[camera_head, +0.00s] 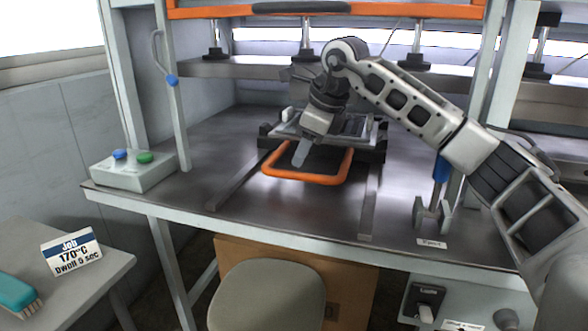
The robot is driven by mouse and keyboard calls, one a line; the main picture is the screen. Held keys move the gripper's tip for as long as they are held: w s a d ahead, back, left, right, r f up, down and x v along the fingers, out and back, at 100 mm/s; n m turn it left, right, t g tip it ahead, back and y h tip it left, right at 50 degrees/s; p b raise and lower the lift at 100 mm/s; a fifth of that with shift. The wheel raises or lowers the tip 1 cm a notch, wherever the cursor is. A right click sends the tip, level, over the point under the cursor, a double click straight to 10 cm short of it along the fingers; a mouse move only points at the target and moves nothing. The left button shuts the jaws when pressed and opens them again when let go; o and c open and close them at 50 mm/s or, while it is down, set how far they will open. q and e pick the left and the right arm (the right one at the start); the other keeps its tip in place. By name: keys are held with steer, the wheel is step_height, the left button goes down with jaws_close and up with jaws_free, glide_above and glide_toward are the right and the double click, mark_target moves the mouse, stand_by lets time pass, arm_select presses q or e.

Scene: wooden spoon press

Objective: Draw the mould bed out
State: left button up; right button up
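The mould bed (352,126) sits on the press table between two dark rails, towards the back under the press. It has a grey plate and an orange loop handle (345,167) that points to the front. My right gripper (300,154) reaches in from the right and points down over the left part of the handle loop. Its grey fingertip shows inside the loop's outline, behind the front bar. I cannot tell whether it touches the handle or whether the fingers are apart. My wrist hides part of the bed. My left gripper is out of view.
The rails (368,205) run forward over bare metal table (290,212). A button box (133,170) with blue and green buttons stands at the left corner. A stool (268,295) stands in front. A side table holds a job card (72,251) and a teal brush (18,293).

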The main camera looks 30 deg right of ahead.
mark_target(292, 172)
steer(key=x, duration=0.6)
steer(key=shift+a+r, duration=0.1)
jaws_close()
